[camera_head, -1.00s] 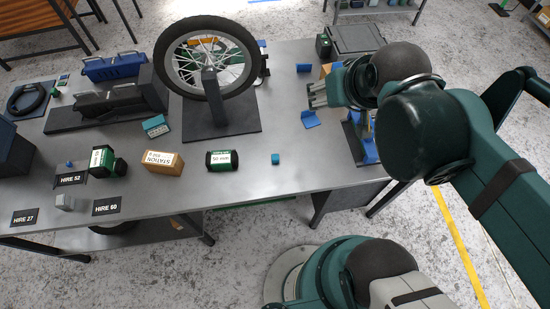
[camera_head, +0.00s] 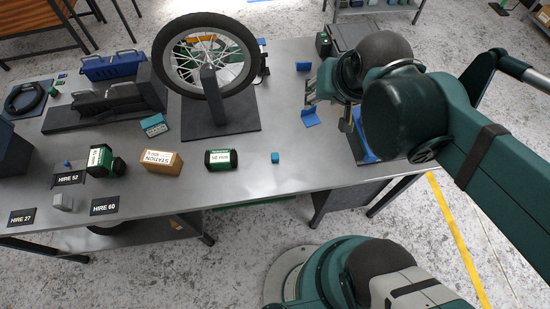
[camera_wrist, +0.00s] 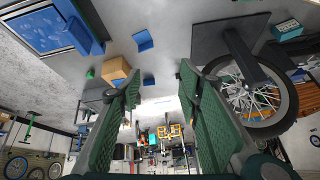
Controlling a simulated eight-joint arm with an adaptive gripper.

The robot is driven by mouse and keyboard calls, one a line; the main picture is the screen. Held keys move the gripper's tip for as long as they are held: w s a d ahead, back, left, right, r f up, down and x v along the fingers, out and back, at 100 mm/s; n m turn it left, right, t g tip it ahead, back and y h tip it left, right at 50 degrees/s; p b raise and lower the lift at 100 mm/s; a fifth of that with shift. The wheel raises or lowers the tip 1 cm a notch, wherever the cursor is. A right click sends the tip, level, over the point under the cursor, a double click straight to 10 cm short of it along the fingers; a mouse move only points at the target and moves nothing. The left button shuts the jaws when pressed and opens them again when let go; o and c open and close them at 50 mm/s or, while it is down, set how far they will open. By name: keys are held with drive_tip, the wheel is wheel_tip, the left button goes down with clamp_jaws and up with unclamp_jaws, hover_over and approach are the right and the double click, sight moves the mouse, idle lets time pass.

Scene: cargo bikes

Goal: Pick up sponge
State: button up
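I cannot tell for sure which thing is the sponge. A small blue block (camera_head: 275,157) lies alone near the front edge of the grey table (camera_head: 240,183). A teal block with a pale side (camera_head: 153,125) lies left of the wheel stand; a teal block also shows in the wrist view (camera_wrist: 287,31). My gripper (camera_head: 310,88) is over the right part of the table, partly hidden by my arm. In the wrist view its two green fingers (camera_wrist: 160,88) are wide apart, with nothing between them.
A spoked wheel (camera_head: 243,75) on a dark stand rises left of my gripper. A blue angled piece (camera_head: 310,118) and a blue cylinder (camera_head: 304,66) are close by. The table's right front is mostly clear.

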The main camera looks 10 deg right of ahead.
drive_tip(key=w+a+f+m+g+b, duration=0.2)
drive_tip(key=a+f+m, duration=0.15)
drive_tip(key=f, duration=0.25)
drive_tip(key=w+a+f+m+g+b, duration=0.1)
drive_tip(key=w+a+f+m+b, duration=0.1)
drive_tip(key=f+m, duration=0.35)
drive_tip(key=m+g+b, duration=0.3)
drive_tip(key=m+b, duration=0.1)
drive_tip(key=m, duration=0.3)
hover_over(275, 156)
drive_tip(key=f, duration=1.5)
drive_tip(key=shift+w+d+f, duration=0.2)
drive_tip(key=shift+f+m, duration=0.2)
drive_tip(key=shift+m, duration=0.2)
drive_tip(key=shift+f, duration=0.15)
drive_tip(key=shift+a+f, duration=0.1)
drive_tip(key=shift+f, duration=1.05)
drive_tip(key=shift+s+a+f+b, duration=0.1)
drive_tip(key=shift+f+b, duration=0.75)
drive_tip(key=shift+f, duration=1.75)
